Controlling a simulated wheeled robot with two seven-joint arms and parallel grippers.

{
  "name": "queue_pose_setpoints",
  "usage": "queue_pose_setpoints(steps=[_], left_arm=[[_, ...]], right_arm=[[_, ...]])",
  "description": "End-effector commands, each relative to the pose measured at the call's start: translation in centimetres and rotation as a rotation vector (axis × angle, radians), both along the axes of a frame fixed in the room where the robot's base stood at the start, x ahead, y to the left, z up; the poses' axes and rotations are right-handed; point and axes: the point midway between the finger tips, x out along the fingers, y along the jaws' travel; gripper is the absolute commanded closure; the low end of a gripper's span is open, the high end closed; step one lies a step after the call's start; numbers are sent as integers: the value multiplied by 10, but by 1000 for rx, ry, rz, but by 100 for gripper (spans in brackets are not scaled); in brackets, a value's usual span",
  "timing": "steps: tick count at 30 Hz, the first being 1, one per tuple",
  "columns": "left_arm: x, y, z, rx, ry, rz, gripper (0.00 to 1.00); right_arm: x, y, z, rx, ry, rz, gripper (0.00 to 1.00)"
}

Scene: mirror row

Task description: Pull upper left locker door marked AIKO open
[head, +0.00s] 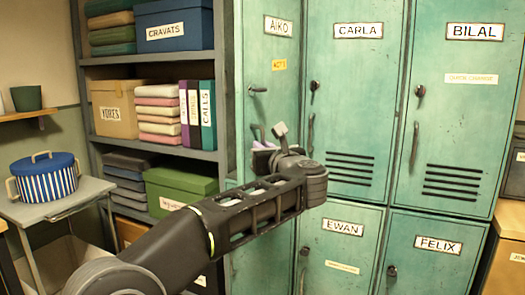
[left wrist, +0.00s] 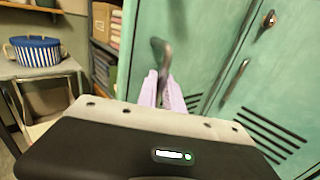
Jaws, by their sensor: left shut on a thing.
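The green locker door marked AIKO (head: 262,60) is at the upper left of the locker row in the head view. It looks narrow and angled there; I cannot tell how far it stands from its frame. Its latch (head: 258,89) sits above my gripper. My left gripper (head: 266,143) is at the door's pull handle, which it mostly hides in the head view. In the left wrist view the dark curved handle (left wrist: 160,48) rises between the pale pink fingers (left wrist: 163,90), which are shut on it. My right gripper is not in view.
The CARLA door (head: 355,80) and BILAL door (head: 455,110) look shut on the right. EWAN (head: 340,250) and FELIX (head: 435,265) doors are below. A loaded shelf (head: 150,58) stands left, beside a small table (head: 60,208) with a blue striped pot (head: 45,180).

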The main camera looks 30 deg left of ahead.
Motion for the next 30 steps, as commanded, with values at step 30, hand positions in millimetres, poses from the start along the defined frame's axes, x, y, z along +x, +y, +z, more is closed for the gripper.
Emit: queue_pose_setpoints(steps=[30], left_arm=[[-20,-27,1,2,-3,-7,80]], right_arm=[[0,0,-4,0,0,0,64]])
